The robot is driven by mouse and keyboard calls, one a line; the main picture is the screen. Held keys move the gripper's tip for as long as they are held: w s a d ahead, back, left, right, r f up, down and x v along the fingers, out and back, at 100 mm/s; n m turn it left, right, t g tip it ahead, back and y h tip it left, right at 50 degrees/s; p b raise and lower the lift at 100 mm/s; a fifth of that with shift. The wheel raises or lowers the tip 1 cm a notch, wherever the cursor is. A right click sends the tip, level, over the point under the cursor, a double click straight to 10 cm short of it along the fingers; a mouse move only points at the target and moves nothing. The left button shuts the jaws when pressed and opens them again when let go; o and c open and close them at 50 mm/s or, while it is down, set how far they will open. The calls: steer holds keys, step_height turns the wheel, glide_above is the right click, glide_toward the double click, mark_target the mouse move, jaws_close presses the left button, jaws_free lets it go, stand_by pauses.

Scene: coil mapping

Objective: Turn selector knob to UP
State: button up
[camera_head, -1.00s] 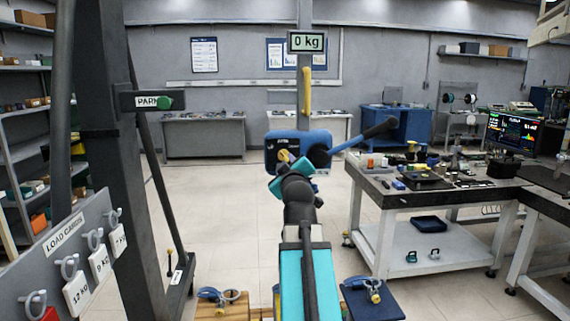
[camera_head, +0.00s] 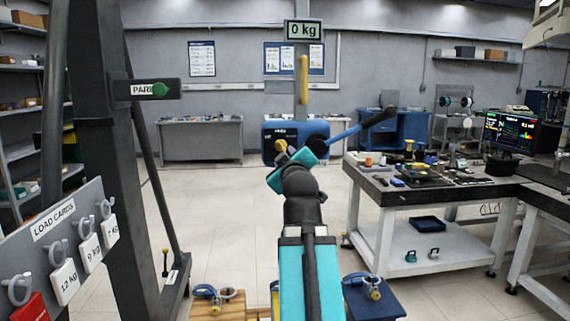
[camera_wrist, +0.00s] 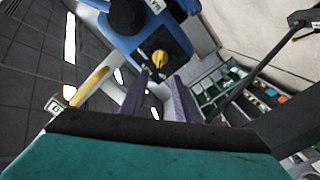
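The selector knob (camera_head: 281,145) is small and yellow, on the black front panel of a blue hoist box (camera_head: 270,130). In the wrist view the yellow knob (camera_wrist: 160,59) sits just beyond the fingertips, roughly centred between them, with a gap. The panel's lettering is too small to read. My gripper (camera_wrist: 159,82) shows two purple-grey fingers spread apart with nothing between them. In the head view my gripper (camera_head: 292,154) is in front of the box's lower part, close to the knob, and hides some of the panel.
A blue lever (camera_head: 345,134) with a black grip sticks out right of the box. A 0 kg display (camera_head: 304,30) hangs above. A dark post with a PARK sign (camera_head: 150,88) and a load-card board (camera_head: 70,235) stand left. A workbench (camera_head: 420,192) stands right.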

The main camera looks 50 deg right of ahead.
steer(key=shift+s+a+b, duration=0.45)
steer(key=shift+s+b, duration=0.15)
steer(key=shift+b, duration=0.2)
